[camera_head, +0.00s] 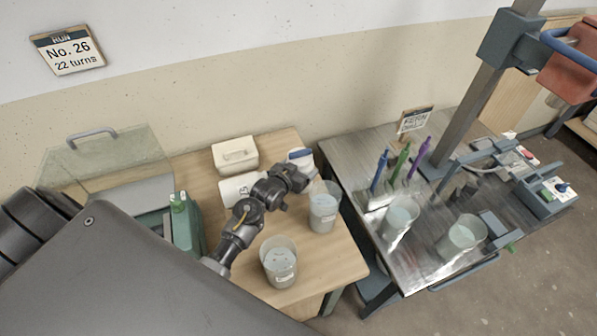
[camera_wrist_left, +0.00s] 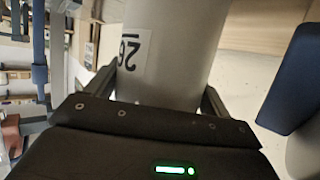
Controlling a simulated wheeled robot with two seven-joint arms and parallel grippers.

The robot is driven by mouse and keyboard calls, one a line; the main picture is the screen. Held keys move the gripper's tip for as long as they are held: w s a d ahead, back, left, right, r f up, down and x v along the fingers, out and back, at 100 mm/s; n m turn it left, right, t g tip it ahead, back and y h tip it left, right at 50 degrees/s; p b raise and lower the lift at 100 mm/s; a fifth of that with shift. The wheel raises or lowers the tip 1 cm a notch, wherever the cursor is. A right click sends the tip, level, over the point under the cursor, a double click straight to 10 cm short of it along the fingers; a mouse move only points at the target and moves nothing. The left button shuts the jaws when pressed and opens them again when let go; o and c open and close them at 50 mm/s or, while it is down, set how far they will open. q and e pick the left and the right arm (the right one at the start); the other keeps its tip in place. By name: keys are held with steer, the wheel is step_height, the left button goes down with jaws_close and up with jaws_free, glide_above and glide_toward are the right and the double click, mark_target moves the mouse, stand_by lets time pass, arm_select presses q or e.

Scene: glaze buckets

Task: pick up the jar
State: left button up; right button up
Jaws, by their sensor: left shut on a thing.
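The jar (camera_head: 324,210) is a pale, translucent, slightly tapered cup near the right edge of the wooden table. My left gripper (camera_head: 306,184) reaches it from the left, near its upper part. In the left wrist view the jar (camera_wrist_left: 180,50) fills the space between the two fingers, with a white label reading 26 on its side. The left gripper is shut on it. The jar looks upright; I cannot tell whether its base touches the table. My right gripper is not in view.
A second bucket (camera_head: 279,262) stands at the front of the wooden table (camera_head: 325,262). A white box (camera_head: 235,154) is at the back. The metal table (camera_head: 418,268) to the right, across a narrow gap, holds two buckets (camera_head: 400,216) (camera_head: 463,236) and coloured upright tools (camera_head: 401,163).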

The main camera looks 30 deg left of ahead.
mark_target(300, 151)
arm_select(q)
step_height(300, 151, up, 10)
steer(key=shift+w+r+b, duration=0.1)
steer(key=shift+r+b, duration=0.05)
steer(key=shift+b, duration=0.55)
steer(key=shift+r, duration=0.15)
steer(key=shift+r+p, duration=2.85)
steer(key=shift+p, duration=0.7)
